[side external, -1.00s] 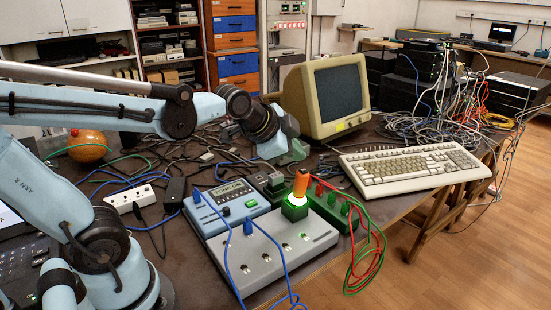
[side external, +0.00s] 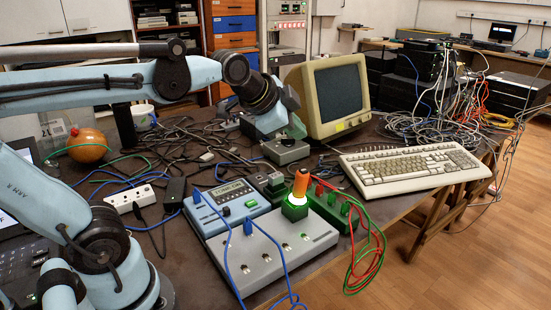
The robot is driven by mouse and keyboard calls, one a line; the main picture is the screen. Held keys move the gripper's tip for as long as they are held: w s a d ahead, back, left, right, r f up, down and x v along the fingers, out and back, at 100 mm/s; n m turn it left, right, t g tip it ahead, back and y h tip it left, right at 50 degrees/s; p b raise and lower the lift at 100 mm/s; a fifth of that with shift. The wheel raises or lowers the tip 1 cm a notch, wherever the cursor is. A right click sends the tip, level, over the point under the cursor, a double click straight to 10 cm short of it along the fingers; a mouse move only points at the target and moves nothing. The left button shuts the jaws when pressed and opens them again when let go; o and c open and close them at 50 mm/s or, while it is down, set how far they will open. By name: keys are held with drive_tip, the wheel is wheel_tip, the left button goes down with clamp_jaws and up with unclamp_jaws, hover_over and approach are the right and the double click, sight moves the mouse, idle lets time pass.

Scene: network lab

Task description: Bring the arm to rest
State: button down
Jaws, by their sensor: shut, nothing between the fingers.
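My arm reaches in from the left in the side external view, over the dark workbench (side external: 190,250). My gripper (side external: 286,132) hangs at the end of the arm, in front of the beige monitor's left side. Its fingers are shut, and I see nothing held in them. It is above a small grey box (side external: 287,152) on the bench and seems apart from it.
A grey panel (side external: 270,262) with blue leads, a blue meter (side external: 232,200) and an orange-topped green block (side external: 297,196) stand at the front. The monitor (side external: 335,95) and keyboard (side external: 412,167) are to the right. Tangled cables (side external: 180,140) cover the bench behind. An orange ball (side external: 88,146) sits left.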

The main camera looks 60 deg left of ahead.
drive_tip(key=s+d+f+n+g+h, duration=0.1)
drive_tip(key=s+d+f+n+g, duration=0.1)
drive_tip(key=s+f+n, duration=0.5)
wheel_tip(320, 180, down, 3)
drive_tip(key=shift+s+d+n, duration=0.3)
drive_tip(key=shift+s+d, duration=0.15)
drive_tip(key=shift+s, duration=0.35)
